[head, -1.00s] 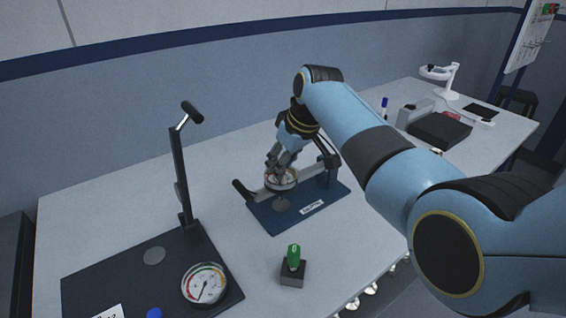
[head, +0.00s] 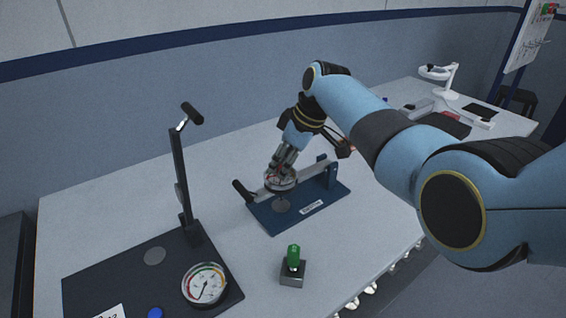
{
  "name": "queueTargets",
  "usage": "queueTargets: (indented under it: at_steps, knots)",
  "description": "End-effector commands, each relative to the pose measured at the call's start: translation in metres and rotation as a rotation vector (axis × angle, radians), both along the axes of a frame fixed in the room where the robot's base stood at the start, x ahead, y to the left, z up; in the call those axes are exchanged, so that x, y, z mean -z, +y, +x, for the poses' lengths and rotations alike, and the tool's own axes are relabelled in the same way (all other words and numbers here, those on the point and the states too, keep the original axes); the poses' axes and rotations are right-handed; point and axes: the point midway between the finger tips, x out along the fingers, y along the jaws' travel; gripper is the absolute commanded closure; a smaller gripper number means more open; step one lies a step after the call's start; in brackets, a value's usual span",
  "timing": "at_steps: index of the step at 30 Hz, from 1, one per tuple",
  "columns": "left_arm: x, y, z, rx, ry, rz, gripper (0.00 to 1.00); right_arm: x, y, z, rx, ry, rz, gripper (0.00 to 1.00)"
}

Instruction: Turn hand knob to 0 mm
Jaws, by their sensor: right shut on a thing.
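The hand knob (head: 280,184) is a round, pale metallic disc on the bar of a blue-based fixture (head: 262,214) in the middle of the table. My right gripper (head: 279,174) comes down on it from above and is shut on it, tilted to the right. The fingers hide part of the knob's top, and any scale on it is too small to read. A black-tipped lever (head: 242,191) sticks out at the fixture's left end. My left gripper is not in view.
A dark press stand (head: 180,170) with a dial gauge (head: 204,284) stands at the left front. A green-handled piece (head: 293,259) in a grey block stands in front of the fixture. A magnifier lamp (head: 448,78) is at the far right. Bare table (head: 120,200) lies behind the press.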

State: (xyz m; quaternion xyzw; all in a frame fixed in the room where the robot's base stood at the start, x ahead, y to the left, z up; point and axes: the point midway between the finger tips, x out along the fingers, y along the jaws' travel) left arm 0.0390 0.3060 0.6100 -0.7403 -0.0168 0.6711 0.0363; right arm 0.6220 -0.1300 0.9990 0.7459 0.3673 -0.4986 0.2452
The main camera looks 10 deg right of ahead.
Motion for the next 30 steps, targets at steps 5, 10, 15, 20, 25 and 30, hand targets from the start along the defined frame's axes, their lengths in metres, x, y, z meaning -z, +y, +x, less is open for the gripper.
queueTargets:
  at_steps: [5,10,15,20,25,30]
  knots:
    - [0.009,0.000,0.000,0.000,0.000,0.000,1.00,0.001,-0.001,0.002,-0.167,-0.001,-0.001,1.00]
    - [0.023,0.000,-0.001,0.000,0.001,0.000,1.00,0.002,-0.001,0.004,-0.329,-0.003,0.000,1.00]
    - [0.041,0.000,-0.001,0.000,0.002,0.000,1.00,0.004,-0.001,0.005,-0.492,-0.003,0.000,1.00]
    - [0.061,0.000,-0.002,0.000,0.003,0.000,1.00,0.005,-0.001,0.006,-0.641,-0.003,0.000,1.00]
    - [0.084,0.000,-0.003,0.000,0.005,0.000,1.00,0.005,-0.001,0.006,-0.786,-0.002,0.000,1.00]
    - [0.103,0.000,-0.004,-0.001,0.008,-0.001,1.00,0.004,-0.001,0.007,-0.905,-0.002,0.000,1.00]
